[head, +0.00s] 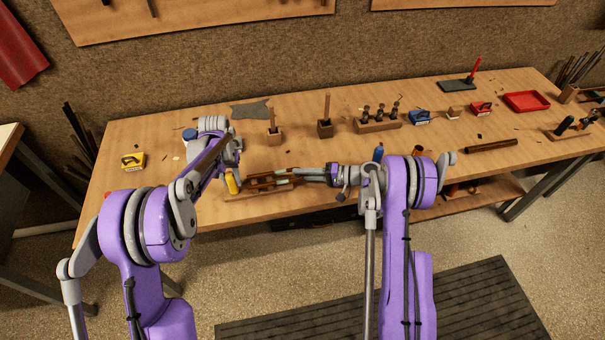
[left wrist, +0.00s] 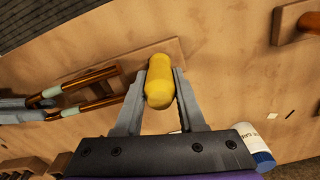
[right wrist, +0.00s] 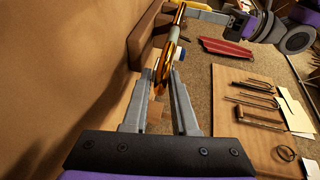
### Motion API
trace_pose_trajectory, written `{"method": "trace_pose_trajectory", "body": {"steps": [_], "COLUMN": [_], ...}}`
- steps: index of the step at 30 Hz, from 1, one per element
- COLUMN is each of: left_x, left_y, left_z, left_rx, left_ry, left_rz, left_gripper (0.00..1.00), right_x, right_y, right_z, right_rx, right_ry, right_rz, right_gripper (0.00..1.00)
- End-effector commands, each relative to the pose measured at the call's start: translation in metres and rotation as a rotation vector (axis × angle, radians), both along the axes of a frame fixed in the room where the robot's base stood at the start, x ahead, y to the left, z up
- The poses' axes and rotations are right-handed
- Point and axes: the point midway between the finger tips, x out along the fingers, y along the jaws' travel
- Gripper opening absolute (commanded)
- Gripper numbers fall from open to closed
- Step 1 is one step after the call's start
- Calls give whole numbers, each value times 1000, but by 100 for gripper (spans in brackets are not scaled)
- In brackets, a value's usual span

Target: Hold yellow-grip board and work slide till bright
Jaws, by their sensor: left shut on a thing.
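My left gripper (left wrist: 160,85) is shut on the yellow grip (left wrist: 159,82), which also shows in the head view (head: 232,183) near the bench's front edge. The grip sits at the end of a narrow wooden board (left wrist: 135,62). The slide's surface brightness is too small to judge.
The wooden bench (head: 330,158) carries several tool blocks along its back, including a block of dark-topped tools (head: 378,125). A yellow box (head: 133,161) stands at the left, and a red tray (head: 527,101) lies at the right. A white-and-blue jar (left wrist: 262,155) is close to my left gripper.

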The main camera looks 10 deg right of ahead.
Motion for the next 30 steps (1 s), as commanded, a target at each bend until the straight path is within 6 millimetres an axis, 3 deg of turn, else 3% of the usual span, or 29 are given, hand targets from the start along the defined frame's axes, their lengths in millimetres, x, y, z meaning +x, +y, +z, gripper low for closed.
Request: {"method": "trace_pose_trajectory", "body": {"steps": [1,4,30], "left_x": [0,0,0], "left_y": [0,0,0], "left_z": [0,0,0], "left_rx": [1,1,0], "left_ry": [0,0,1], "left_rz": [1,0,-1], "left_gripper": [0,0,0], "right_x": [0,0,0], "right_y": [0,0,-1], "right_z": [0,0,0], "right_rx": [0,0,0], "right_ry": [0,0,0], "right_rz": [0,0,-2], "right_gripper": [15,0,0]}}
